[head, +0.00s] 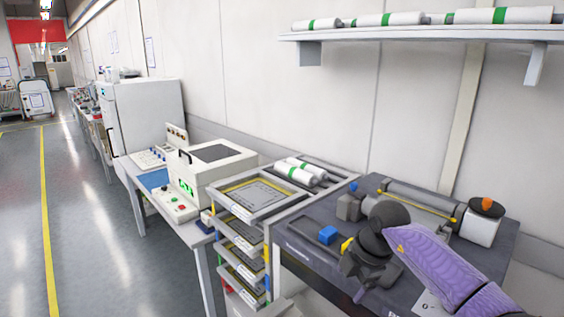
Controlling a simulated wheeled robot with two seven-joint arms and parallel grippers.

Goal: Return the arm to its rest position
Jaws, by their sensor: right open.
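My right arm, in a purple sleeve, comes in from the lower right in the head view. I cannot tell whether the gripper touches the worktop. My left gripper is not in view.
A wall shelf (420,35) holds more rolls. The floor aisle at left is clear.

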